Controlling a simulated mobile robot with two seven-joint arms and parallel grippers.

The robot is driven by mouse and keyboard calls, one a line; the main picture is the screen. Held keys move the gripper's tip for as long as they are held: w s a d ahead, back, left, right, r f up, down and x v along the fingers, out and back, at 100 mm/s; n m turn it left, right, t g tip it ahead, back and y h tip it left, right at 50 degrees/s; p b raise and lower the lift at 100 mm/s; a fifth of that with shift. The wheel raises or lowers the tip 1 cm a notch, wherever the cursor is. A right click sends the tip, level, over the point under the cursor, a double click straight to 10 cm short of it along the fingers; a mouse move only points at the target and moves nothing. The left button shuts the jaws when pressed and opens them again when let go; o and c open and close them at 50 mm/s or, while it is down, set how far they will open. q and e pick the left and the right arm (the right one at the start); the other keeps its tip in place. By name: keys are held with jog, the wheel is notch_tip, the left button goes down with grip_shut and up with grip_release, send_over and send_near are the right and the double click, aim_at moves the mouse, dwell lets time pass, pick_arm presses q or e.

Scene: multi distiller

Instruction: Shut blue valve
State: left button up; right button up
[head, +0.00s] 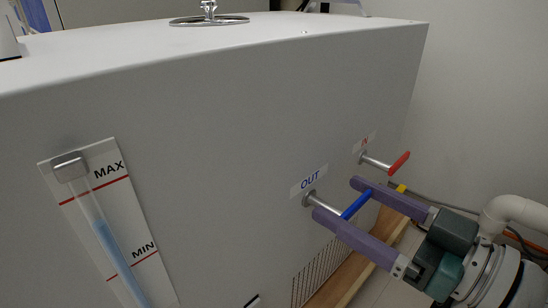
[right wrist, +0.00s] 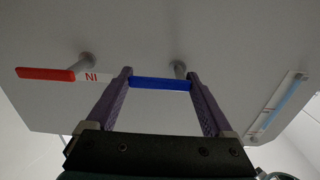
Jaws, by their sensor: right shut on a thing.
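The blue valve (head: 357,204) is a bar handle on a short metal stem below the "OUT" label, on the front of a large white distiller (head: 230,130). My right gripper (head: 338,198) reaches in from the lower right with its purple fingers on either side of the blue handle. In the right wrist view, the blue handle (right wrist: 160,84) spans the gap between the fingertips (right wrist: 160,76) and touches both. The gripper is shut on it along its length. My left gripper is not in view.
A red valve handle (head: 400,162) on its own stem sits just beyond, under the "IN" label. A level gauge (head: 107,225) with MAX and MIN marks is at the left of the front. Orange and dark cables run along the wall at the right.

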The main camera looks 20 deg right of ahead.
jog(key=shift+c, duration=1.1)
jog(key=m, duration=0.1)
jog(key=m+p, duration=0.1)
jog(key=shift+f+m, duration=0.25)
jog(key=shift+m, duration=0.15)
jog(key=m, duration=0.2)
jog(key=f+m+p, duration=0.1)
jog(key=m, duration=0.1)
jog(key=shift+s+a, duration=0.1)
jog(key=shift+a, duration=0.1)
jog(key=m, duration=0.3)
jog(key=a+f+m, duration=0.1)
jog(key=m, duration=0.7)
jog(key=shift+s+a+f+p, duration=0.15)
jog(key=shift+s+a+p, duration=0.15)
jog(key=shift+s+a, duration=0.1)
jog(key=o, duration=1.1)
